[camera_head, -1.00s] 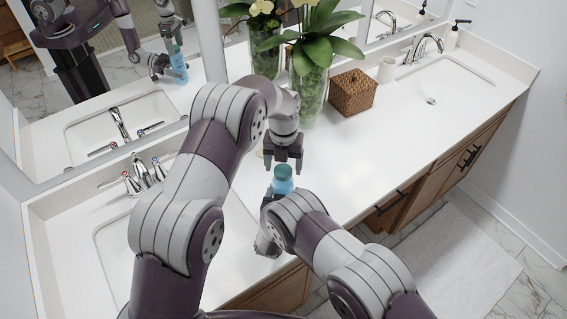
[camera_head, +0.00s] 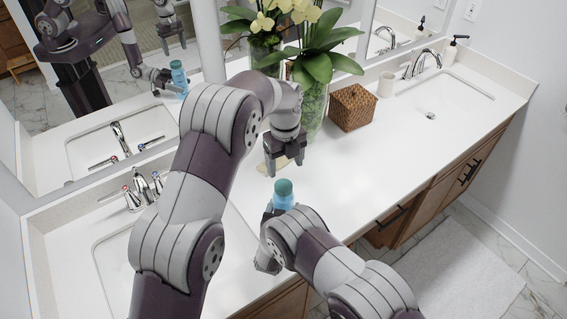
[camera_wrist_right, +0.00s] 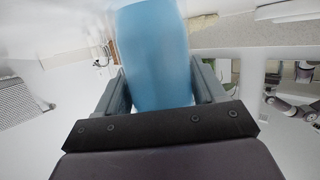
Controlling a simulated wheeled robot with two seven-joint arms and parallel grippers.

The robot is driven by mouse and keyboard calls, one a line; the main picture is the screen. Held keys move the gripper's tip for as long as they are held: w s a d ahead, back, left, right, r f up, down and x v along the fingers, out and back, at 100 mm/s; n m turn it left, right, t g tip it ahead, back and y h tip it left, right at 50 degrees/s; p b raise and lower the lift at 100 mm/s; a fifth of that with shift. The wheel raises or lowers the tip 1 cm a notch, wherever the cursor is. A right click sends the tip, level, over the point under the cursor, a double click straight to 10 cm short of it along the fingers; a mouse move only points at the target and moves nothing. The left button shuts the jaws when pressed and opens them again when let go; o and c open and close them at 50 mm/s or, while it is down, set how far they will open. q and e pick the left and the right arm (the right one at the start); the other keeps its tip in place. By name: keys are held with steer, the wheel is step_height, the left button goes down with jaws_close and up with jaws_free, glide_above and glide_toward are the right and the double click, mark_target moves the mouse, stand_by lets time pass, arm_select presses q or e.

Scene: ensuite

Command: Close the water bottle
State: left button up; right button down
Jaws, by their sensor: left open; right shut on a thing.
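The water bottle (camera_head: 283,201) is light blue with a teal cap (camera_head: 284,187) on its top. It stands upright, and its lower part is hidden behind my right wrist in the head view. My right gripper (camera_wrist_right: 160,92) is shut on the bottle's blue body, which fills the space between its fingers in the right wrist view (camera_wrist_right: 155,50). My left gripper (camera_head: 285,168) points down just above the cap, open and empty, with a small gap between its fingertips and the cap. I cannot tell how tightly the cap sits.
Sinks lie at left (camera_head: 112,250) and right (camera_head: 445,95). A mirror (camera_head: 125,100) backs the counter. The counter's middle is clear.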

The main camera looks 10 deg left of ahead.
mark_target(283, 185)
arm_select(q)
steer(key=n, duration=0.4)
steer(key=shift+r, duration=0.2)
steer(key=n, duration=0.4)
steer(key=shift+s+r, duration=0.1)
steer(key=shift+r, duration=0.05)
steer(key=n, duration=0.4)
steer(key=shift+s+r+n, duration=0.1)
steer(key=shift+r+n, duration=0.05)
steer(key=shift+n, duration=0.25)
steer(key=n, duration=0.3)
steer(key=shift+s+r+n, duration=0.1)
steer(key=shift+n, duration=0.3)
steer(key=n, duration=0.8)
steer(key=shift+s+r, duration=0.15)
steer(key=n, duration=0.4)
steer(key=shift+s+a, duration=0.1)
steer(key=n, duration=0.3)
steer(key=shift+s, duration=0.1)
steer(key=n, duration=0.5)
steer(key=shift+n, duration=0.3)
steer(key=shift+f, duration=4.05)
